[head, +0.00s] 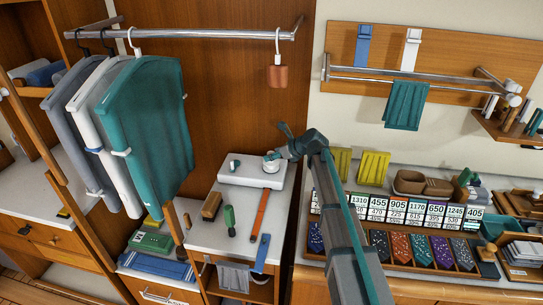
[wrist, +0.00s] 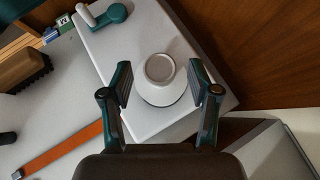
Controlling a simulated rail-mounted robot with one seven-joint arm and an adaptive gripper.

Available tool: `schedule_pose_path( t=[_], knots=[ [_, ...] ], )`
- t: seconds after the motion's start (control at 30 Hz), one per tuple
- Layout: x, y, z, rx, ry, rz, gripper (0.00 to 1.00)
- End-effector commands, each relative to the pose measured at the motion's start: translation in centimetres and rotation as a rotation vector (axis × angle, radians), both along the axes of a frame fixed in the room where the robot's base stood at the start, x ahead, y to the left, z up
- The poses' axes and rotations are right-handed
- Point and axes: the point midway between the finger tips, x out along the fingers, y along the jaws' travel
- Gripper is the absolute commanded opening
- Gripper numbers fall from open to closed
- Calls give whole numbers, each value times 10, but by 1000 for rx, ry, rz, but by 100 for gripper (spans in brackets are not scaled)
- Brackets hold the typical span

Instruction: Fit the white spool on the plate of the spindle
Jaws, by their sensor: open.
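The white spool (wrist: 160,69) stands upright in the wrist view, its round top facing my camera. A wider pale round plate (wrist: 162,99) shows below it, on a white box-shaped base (wrist: 125,45). The spool hides the spindle, and I cannot tell how fully the spool sits on the plate. My gripper (wrist: 160,80) is open, one finger on each side of the spool, with gaps visible. In the head view the spool (head: 271,157) is at the base's right end, and my gripper (head: 284,152) is beside it, partly hidden by my arm.
A teal and white lever-like part (wrist: 104,16) is on the base's other end. An orange strap (head: 260,213), a brush (head: 211,206) and a green-handled tool (head: 229,219) lie on the counter in front. A wooden panel (wrist: 255,40) rises close behind the base.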

Motion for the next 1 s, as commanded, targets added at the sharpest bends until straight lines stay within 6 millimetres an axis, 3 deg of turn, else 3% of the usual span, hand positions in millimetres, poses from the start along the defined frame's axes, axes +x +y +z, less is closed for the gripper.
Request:
schedule_pose_path(
  t=[0.5, 1.0],
  knots=[
    [-42, -59, 53, 0, 0, -1, 61],
    [-46, -66, 60, 0, 1, -1, 61]
  ],
)
